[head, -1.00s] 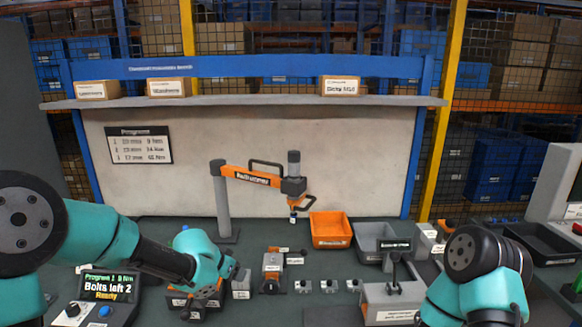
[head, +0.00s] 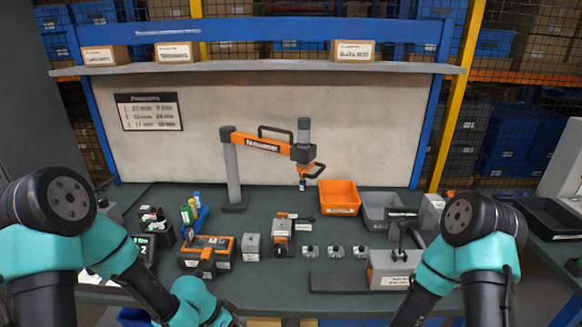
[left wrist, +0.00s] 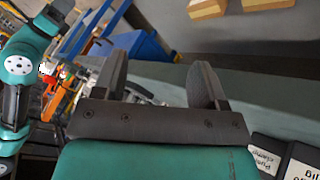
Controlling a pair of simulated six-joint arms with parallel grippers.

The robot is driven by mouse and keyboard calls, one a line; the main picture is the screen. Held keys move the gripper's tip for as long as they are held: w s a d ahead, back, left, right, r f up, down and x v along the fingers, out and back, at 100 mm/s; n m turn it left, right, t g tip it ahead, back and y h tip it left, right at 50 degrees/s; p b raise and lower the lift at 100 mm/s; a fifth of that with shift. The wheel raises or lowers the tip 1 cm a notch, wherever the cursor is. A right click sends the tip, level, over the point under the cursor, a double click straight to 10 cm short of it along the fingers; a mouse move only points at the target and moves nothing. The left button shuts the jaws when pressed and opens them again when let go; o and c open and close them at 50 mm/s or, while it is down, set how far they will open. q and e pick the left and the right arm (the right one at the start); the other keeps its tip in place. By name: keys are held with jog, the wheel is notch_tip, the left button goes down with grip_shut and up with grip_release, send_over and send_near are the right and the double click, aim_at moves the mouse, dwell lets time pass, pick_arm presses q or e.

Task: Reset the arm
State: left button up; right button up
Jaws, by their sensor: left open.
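The orange and grey tool arm (head: 262,144) stands on its grey post (head: 233,178) at the back of the bench. Its beam reaches right to a grey vertical head with an orange handle, and a small tool tip hangs above the bench left of the orange bin. My left gripper (left wrist: 158,85) is open and empty in the left wrist view, its two dark fingers apart. It is out of sight in the head view, where my left arm bends down to the bottom edge. My right arm shows at the right, but its gripper is out of view.
An orange bin (head: 339,198) and a grey bin (head: 383,212) stand at the back right. An orange fixture (head: 207,255), several small grey blocks and a grey press-like station (head: 392,270) line the bench. A display box at the left is partly covered by my arm.

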pick_arm(q)
jog(key=s+a+f+n+y, duration=0.3)
jog(key=s+a+f+n, duration=0.3)
jog(key=s+f+n, duration=0.4)
notch_tip(320, 180, down, 3)
jog(key=shift+s+a+r+n, duration=0.2)
jog(key=shift+s+n, duration=0.1)
jog(key=shift+n, duration=0.1)
